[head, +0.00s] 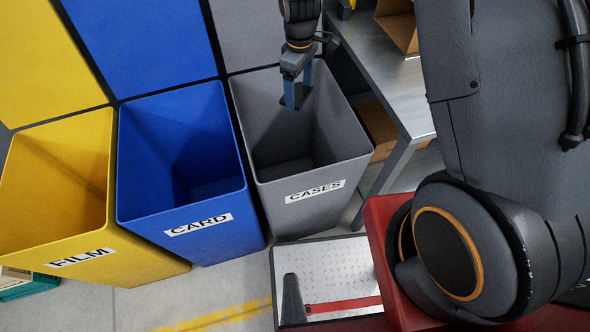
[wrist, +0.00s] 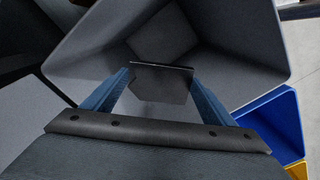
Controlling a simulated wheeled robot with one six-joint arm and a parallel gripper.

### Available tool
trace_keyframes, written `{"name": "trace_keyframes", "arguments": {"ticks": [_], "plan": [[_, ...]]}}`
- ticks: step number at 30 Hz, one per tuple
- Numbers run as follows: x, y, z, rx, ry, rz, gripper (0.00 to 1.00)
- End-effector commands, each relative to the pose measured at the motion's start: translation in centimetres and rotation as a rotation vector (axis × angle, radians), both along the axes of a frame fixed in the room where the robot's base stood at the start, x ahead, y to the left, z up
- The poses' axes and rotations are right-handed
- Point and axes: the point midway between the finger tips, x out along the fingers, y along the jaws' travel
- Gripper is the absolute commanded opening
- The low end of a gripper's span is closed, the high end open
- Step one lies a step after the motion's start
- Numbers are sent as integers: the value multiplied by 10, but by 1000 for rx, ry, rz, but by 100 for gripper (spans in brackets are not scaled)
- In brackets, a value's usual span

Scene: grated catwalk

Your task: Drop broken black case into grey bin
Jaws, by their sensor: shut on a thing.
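The grey bin (head: 318,214), labelled CASES, stands at the right end of a row of three bins. Its top is open, and the part of its inside that I see looks empty. My gripper (head: 295,100) points down over the bin's mouth, towards its back side. In the wrist view my gripper (wrist: 160,80) has its two blue fingers shut on the black case (wrist: 162,84), a thin dark flat piece held across the fingertips. The bin's grey inner walls (wrist: 235,45) surround it in that view. Any break in the case is too dark to make out.
The blue CARD bin (head: 205,240) stands directly left of the grey bin, and the yellow FILM bin (head: 130,272) is further left. A grey metal table (head: 395,85) with a cardboard box (head: 398,25) stands close on the right.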

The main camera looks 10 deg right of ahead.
Motion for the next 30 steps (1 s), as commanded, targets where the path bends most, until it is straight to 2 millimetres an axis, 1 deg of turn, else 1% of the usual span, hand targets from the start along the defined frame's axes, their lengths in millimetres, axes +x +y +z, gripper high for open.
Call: {"name": "trace_keyframes", "arguments": {"ticks": [1,3,9,13,19,20,21,23,24,30], "plan": [[0,0,-9,0,1,0,57],[1,0,-18,0,1,0,57],[1,0,-36,0,0,0,57],[1,0,-39,0,0,0,57],[0,0,-39,0,-1,0,57],[0,0,-39,0,-1,0,82],[0,0,-39,0,-1,0,89],[0,0,-39,0,-1,0,99],[0,0,-39,0,-1,0,100],[0,0,-38,0,-1,0,100]]}}
